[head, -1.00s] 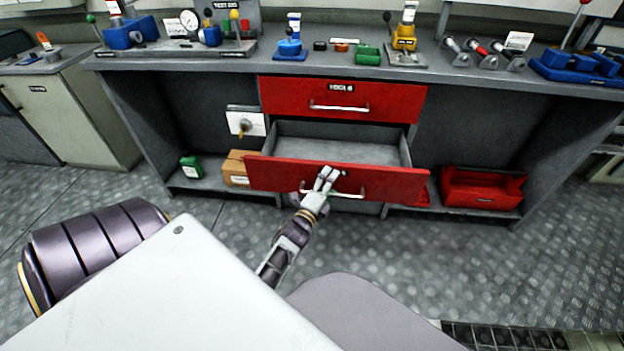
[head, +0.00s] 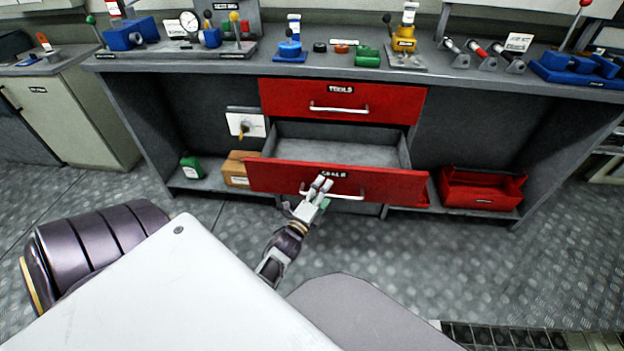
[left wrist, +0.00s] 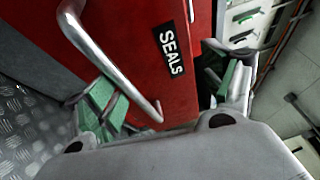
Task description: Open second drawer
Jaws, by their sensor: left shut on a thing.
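The second drawer (head: 270,175) is red, labelled SEALS in the left wrist view (left wrist: 175,52), and stands pulled out below the shut top drawer (head: 290,97). Its grey inside shows and looks empty. Its pale bar handle (head: 350,196) crosses the front; in the left wrist view the handle (left wrist: 105,55) runs down to a bend between my fingers. My left gripper (head: 308,198) is at the handle's left end, its green-padded fingers (left wrist: 168,92) well apart around that part. The exact contact is hard to see. My right gripper is out of view.
The workbench (head: 220,63) carries gauges, valves and tools above the drawers. A red toolbox (head: 482,190) sits on the lower shelf at right; a cardboard box (head: 236,167) and green can (head: 191,167) sit at left. Open floor lies in front.

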